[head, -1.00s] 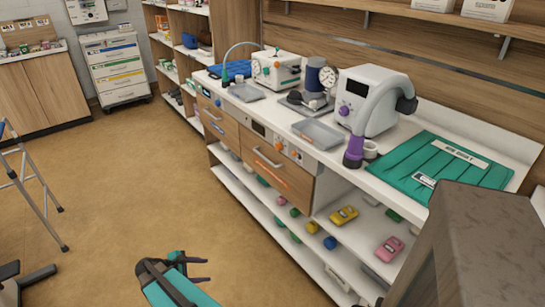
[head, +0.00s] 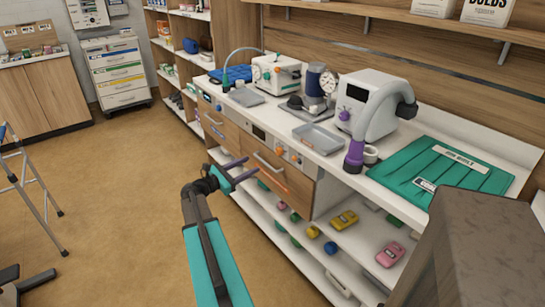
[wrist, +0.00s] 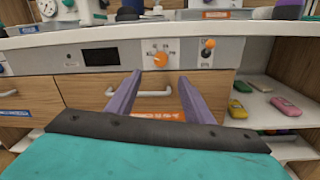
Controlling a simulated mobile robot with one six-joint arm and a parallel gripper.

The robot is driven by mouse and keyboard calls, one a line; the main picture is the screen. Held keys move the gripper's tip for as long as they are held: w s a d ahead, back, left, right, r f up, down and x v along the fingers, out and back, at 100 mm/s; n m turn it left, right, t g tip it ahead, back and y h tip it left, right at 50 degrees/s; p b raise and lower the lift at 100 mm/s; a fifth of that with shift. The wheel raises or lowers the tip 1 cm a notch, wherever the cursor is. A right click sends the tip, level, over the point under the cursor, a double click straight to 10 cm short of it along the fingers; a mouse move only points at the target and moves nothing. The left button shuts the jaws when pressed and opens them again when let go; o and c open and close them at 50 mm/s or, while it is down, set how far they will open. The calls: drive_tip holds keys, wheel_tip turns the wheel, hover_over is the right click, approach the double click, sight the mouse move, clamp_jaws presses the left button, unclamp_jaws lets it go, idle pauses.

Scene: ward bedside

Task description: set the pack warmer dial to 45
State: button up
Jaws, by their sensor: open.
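An orange dial (wrist: 160,59) with small marks around it sits on the grey panel along the counter front, right of a dark display (wrist: 101,57). I cannot read its marks or setting. The dial (head: 279,149) also shows in the head view. My gripper (head: 253,164) is open and empty, its two purple fingers pointing at the counter front. In the wrist view the gripper (wrist: 159,79) has its fingertips just below the dial, one to each side in the picture, apart from it.
An orange-topped lever (wrist: 209,43) is right of the dial. A drawer handle (wrist: 152,93) lies below the panel. The counter carries a grey tray (head: 318,138), a white machine with a purple-ended hose (head: 354,155) and a green pad (head: 440,168).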

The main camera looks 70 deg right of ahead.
sight(277, 152)
idle(0.3)
drive_tip(key=p+x, duration=0.2)
drive_tip(key=x, duration=1.1)
drive_tip(key=shift+s+d+f, duration=0.15)
drive_tip(key=shift+s+d, duration=0.1)
drive_tip(key=shift+d, duration=0.05)
drive_tip(key=c, duration=1)
drive_tip(key=shift+a+f, duration=0.1)
drive_tip(key=shift+a, duration=0.2)
drive_tip(key=shift+c, duration=0.4)
drive_tip(key=shift+d+b, duration=0.25)
drive_tip(key=shift+b, duration=0.05)
